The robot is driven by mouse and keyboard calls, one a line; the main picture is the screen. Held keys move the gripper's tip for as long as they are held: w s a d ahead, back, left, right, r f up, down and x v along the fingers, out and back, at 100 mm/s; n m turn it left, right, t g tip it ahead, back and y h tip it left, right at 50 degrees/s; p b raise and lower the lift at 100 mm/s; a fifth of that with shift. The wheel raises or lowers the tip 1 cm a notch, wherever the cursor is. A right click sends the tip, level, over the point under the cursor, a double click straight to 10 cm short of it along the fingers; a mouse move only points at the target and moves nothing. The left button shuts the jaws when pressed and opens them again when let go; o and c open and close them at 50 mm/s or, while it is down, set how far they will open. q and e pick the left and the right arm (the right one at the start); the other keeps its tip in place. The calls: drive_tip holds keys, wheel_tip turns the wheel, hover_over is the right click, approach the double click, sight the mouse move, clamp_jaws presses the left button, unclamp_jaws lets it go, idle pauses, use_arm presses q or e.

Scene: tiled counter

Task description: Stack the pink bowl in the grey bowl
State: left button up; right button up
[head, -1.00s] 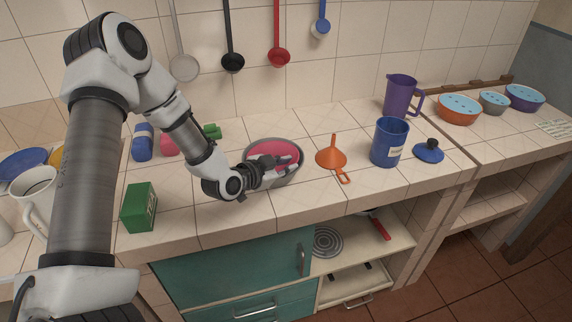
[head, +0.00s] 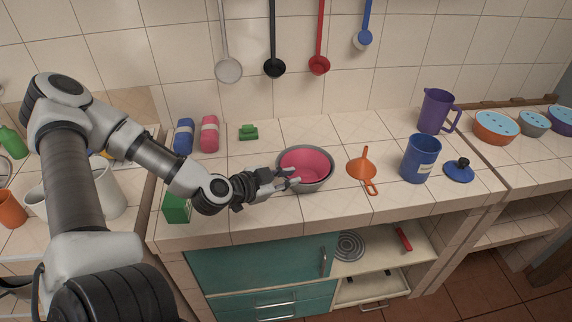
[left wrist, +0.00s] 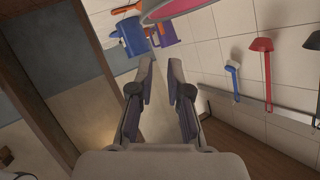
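The pink bowl (head: 308,163) sits inside the grey bowl (head: 329,177) on the counter, looking about level, with the grey rim around it. My left gripper (head: 292,179) is at the bowls' left front side, its fingertips overlapping the rim in the head view. In the left wrist view the fingers (left wrist: 161,76) are apart with nothing between them. Part of the pink bowl (left wrist: 170,8) shows at the top edge there, beyond the fingers. Whether a fingertip touches the grey rim I cannot tell. My right gripper is not in view.
A green box (head: 176,208) is at the left, partly behind my arm. Ladles hang on the wall behind. The counter behind the bowls is clear.

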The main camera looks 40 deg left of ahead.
use_arm(q)
drive_tip(key=s+d+f+n+g+y+b, duration=0.1)
drive_tip(key=s+d+f+n+g, duration=0.1)
drive_tip(key=s+d+f+g, duration=0.2)
drive_tip(key=s+d+f+n+g+b, duration=0.1)
drive_tip(key=s+d+f+g, duration=0.3)
drive_tip(key=s+f, duration=0.7)
drive_tip(key=s+d+f+n+g+y+b, duration=0.1)
drive_tip(key=s+d+f+n+g, duration=0.3)
drive_tip(key=s+f, duration=0.3)
drive_tip(key=shift+s+f+g+y, duration=0.35)
drive_tip(key=shift+f+g, duration=0.45)
drive_tip(key=shift+f, duration=0.8)
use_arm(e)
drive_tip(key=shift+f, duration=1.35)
